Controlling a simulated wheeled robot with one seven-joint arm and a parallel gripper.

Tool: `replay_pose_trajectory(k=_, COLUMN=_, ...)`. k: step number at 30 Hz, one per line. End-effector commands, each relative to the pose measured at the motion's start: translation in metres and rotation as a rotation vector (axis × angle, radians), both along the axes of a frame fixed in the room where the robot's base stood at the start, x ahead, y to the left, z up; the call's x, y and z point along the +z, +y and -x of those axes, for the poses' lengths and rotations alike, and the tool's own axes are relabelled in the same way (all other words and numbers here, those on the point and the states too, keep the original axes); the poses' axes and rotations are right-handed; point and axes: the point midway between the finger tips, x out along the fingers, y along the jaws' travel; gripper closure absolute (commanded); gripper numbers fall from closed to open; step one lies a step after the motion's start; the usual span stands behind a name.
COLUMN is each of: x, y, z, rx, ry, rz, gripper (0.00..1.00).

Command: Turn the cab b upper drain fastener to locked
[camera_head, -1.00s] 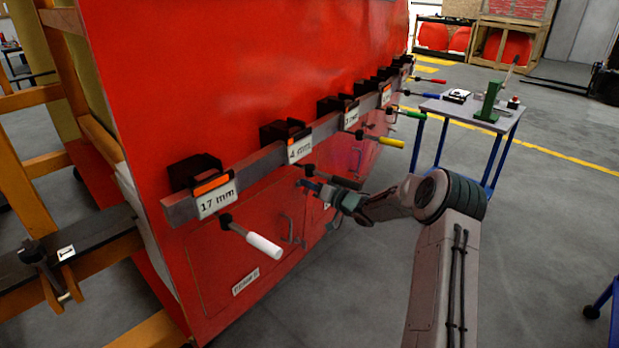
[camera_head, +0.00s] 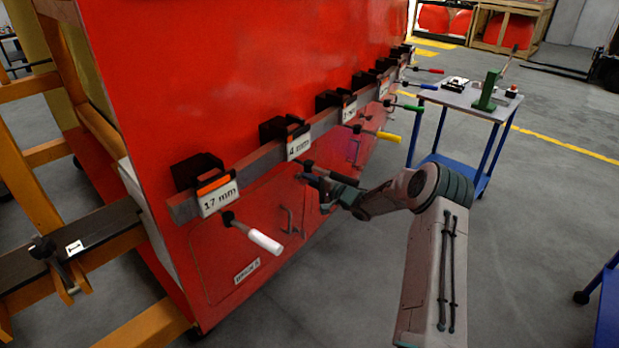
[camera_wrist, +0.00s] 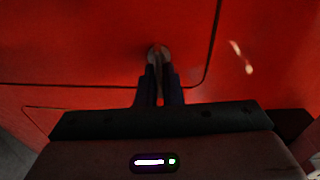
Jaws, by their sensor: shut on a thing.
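The fastener (camera_wrist: 158,52) is a small round metallic piece on the red panel (camera_wrist: 80,45), at the upper middle of the wrist view. My gripper (camera_wrist: 159,68) has its two dark fingers close together on it, with a thin bright edge showing between them. The fingers hide part of the fastener, so its exact turn angle cannot be told. In the head view my gripper (camera_head: 312,180) reaches the lower red side of the cab, just below the clamp rail. The fastener is hidden there, and I cannot read a label that names it.
A rail with clamps runs along the red side, with signs such as 17 mm (camera_head: 217,199) and 4 mm (camera_head: 299,145). A white handle (camera_head: 264,240) and a yellow handle (camera_head: 389,136) stick out near my arm.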

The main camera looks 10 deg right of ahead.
Motion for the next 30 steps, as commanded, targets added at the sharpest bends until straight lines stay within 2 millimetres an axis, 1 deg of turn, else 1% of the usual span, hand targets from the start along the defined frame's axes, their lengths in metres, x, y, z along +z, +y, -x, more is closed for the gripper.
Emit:
replay_pose_trajectory(k=9, x=-0.0007, y=-0.0011, z=-0.0004, rx=-0.002, ry=0.05, rz=-0.06, gripper=1.0)
replay_pose_trajectory(k=22, x=-0.001, y=-0.0012, z=-0.0004, rx=-0.002, ry=0.056, rz=-0.066, gripper=1.0)
replay_pose_trajectory(k=24, x=-0.001, y=-0.0011, z=-0.0004, rx=-0.002, ry=0.056, rz=-0.066, gripper=0.77)
replay_pose_trajectory(k=25, x=-0.001, y=-0.001, z=-0.0003, rx=-0.002, ry=0.056, rz=-0.066, gripper=0.72)
replay_pose_trajectory(k=30, x=-0.001, y=0.0002, z=-0.0002, rx=0.0, ry=0.056, rz=-0.066, gripper=0.72)
